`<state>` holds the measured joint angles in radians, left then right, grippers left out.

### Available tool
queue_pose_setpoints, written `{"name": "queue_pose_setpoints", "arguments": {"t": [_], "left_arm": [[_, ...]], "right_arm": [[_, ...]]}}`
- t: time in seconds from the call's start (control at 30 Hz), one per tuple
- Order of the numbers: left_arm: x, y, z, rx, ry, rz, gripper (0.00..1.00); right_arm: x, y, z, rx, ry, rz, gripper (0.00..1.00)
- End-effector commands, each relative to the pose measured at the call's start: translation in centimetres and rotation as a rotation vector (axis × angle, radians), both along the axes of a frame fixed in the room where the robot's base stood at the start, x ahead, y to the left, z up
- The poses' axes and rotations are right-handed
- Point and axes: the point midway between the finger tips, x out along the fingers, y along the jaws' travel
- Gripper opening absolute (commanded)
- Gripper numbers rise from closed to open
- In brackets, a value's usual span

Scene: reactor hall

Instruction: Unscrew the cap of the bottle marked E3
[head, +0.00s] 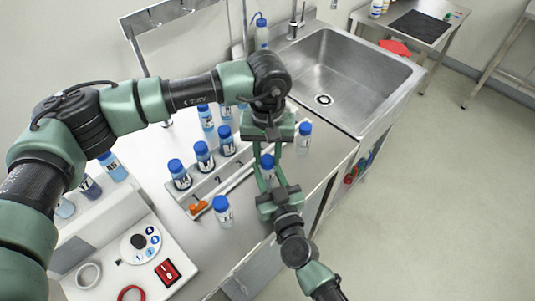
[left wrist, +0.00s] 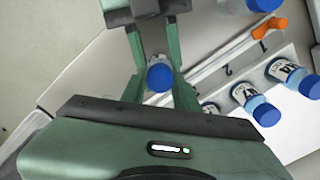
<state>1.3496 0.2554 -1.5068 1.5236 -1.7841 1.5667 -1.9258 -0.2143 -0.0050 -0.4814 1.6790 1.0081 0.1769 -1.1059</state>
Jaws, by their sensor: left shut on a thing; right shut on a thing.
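A small bottle with a blue cap (head: 267,161) is between my two grippers, above the front edge of the bench; its label cannot be read. My left gripper (head: 267,156) reaches in from the far side, shut with its fingers on either side of the cap. In the left wrist view the cap (left wrist: 160,77) sits between the green fingers. My right gripper (head: 269,178) comes from the near side and is shut on the bottle body, which is mostly hidden by the fingers. The bottle looks upright, with the cap on it.
Several blue-capped bottles (head: 204,156) stand along a numbered white rack (head: 232,178) on the left. Single bottles stand at the front (head: 222,212) and right (head: 304,140). An orange piece (head: 198,208) lies near the rack. A dial device (head: 118,262) is front left; a sink (head: 345,80) is behind.

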Motion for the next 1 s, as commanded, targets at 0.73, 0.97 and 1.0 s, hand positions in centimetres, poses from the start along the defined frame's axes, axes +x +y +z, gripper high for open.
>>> {"name": "queue_pose_setpoints", "arguments": {"t": [0.73,0.97,1.0], "left_arm": [[0.06,0.01,0.12,-0.001,0.002,1.844,0.0],[0.05,0.03,0.16,0.0,0.002,2.415,0.0],[0.05,0.03,0.16,0.0,0.003,2.515,0.0]], "right_arm": [[-0.01,-0.01,-0.02,0.0,0.0,0.0,0.0],[-0.01,0.0,-0.02,0.0,0.0,0.0,0.0],[-0.01,0.0,-0.02,0.0,0.0,0.0,0.0]]}}
